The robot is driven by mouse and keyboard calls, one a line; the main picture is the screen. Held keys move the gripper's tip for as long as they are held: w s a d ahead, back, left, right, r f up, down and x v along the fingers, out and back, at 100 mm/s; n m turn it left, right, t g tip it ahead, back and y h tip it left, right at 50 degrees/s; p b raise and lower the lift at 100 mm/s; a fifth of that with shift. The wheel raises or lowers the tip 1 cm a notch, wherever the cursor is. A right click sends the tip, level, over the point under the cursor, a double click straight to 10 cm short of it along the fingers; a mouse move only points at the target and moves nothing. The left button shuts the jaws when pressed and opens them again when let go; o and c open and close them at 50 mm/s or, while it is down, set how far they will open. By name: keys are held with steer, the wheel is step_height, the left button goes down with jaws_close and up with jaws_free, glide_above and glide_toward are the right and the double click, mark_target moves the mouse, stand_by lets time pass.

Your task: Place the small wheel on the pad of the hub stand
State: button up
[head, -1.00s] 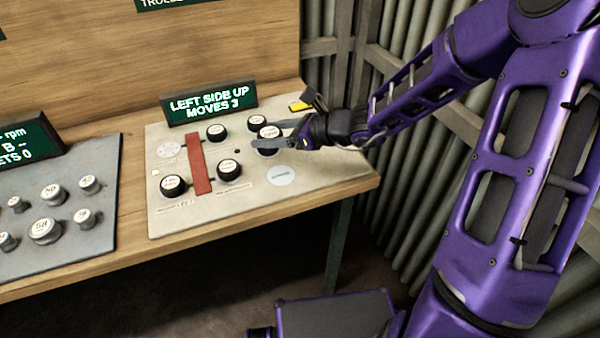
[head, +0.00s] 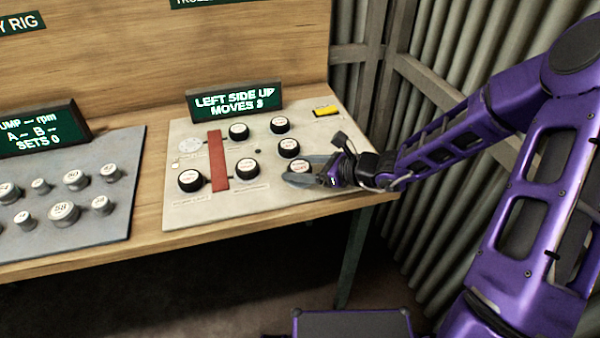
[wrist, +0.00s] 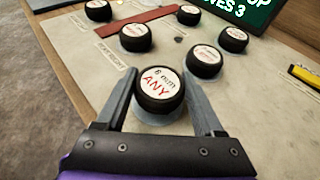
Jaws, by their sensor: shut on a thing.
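The small wheel (wrist: 158,90) is a black ring with a white top reading "6 mm ANY". My gripper (wrist: 158,97) is shut on it, one finger on each side. In the head view the wheel (head: 300,167) is at the front right of the pale hub stand board (head: 195,210). In the wrist view the round pale pad (wrist: 150,117) shows directly under the wheel, mostly hidden by it. The wheel looks upright and at or just above the pad; I cannot tell whether they touch.
Several similar black wheels stand on the board, one (head: 288,147) close behind the held wheel. A red bar (head: 218,160) lies between wheels. A sign (head: 234,102) reads "LEFT SIDE UP MOVES 3". A yellow block (head: 326,112) lies at the back right. A grey board (head: 70,190) is left.

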steer(key=shift+f, duration=0.5)
steer(key=shift+f, duration=0.2)
steer(key=o, duration=1.4)
steer(key=shift+s+d+r, duration=0.1)
steer(key=shift+d+r, duration=0.15)
steer(key=shift+r, duration=0.15)
steer(key=p+v, duration=0.2)
steer(key=v, duration=0.9)
steer(key=shift+s+d, duration=0.15)
steer(key=shift+f, duration=0.1)
